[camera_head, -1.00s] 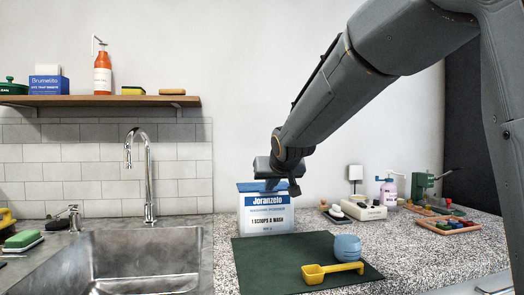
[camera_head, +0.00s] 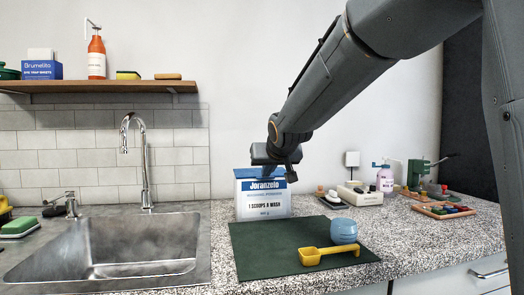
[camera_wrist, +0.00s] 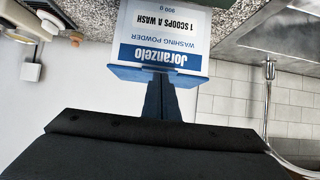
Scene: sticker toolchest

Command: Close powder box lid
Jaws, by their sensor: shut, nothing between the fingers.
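The white and blue washing powder box (camera_head: 262,203) stands upright on the counter at the back edge of the green mat. It also shows upside down in the wrist view (camera_wrist: 165,30). Its blue lid (camera_head: 245,173) lies across the top and looks flat or nearly flat; whether it is fully seated I cannot tell. My gripper (camera_head: 291,176) is shut and empty at the right part of the box top, pointing down. In the wrist view my gripper (camera_wrist: 163,88) reaches the lid edge (camera_wrist: 160,74), and seems to touch it. The gripper hides part of the lid in the head view.
A sink (camera_head: 125,250) is at left. Several small items, including a pink bottle (camera_head: 385,179), stand to the right. A shelf (camera_head: 100,86) hangs at upper left.

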